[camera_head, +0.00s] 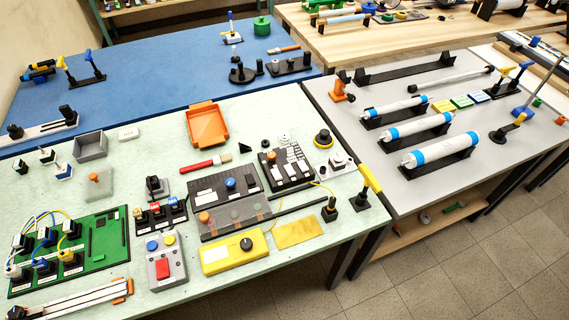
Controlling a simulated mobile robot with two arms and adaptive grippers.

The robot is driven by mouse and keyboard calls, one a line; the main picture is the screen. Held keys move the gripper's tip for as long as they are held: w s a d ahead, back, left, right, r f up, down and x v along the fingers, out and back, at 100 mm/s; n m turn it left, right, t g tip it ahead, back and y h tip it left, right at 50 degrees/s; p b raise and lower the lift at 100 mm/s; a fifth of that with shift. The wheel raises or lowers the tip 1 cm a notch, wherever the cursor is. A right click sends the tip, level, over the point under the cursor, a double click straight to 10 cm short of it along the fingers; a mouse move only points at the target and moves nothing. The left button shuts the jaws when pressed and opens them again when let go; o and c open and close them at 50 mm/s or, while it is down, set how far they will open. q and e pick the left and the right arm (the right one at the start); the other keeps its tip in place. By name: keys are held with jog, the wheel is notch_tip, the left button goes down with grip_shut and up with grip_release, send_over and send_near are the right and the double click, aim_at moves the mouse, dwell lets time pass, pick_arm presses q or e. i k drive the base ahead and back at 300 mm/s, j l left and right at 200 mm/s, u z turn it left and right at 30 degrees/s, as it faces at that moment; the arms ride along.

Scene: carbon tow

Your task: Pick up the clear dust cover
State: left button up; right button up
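Two see-through pieces lie on the pale green table, and I cannot tell for certain which is the dust cover. A clear, smoky flat panel (240,216) lies just in front of a black board with a blue knob, with an orange knob at its left end. A small cloudy box-like cover (101,188) with an orange knob on top stands farther left, in front of a grey open box. Neither of my grippers is in view, and nothing touches either piece.
The pale green table (330,240) is crowded. Near the panel are a yellow meter (225,256), a black labelled board (222,187), a grey button box (165,265) and a black rod. An orange tray (206,126) lies behind. A grey table (370,165) with cylinders stands right.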

aim_at(98, 183)
jog(key=u, duration=1.35)
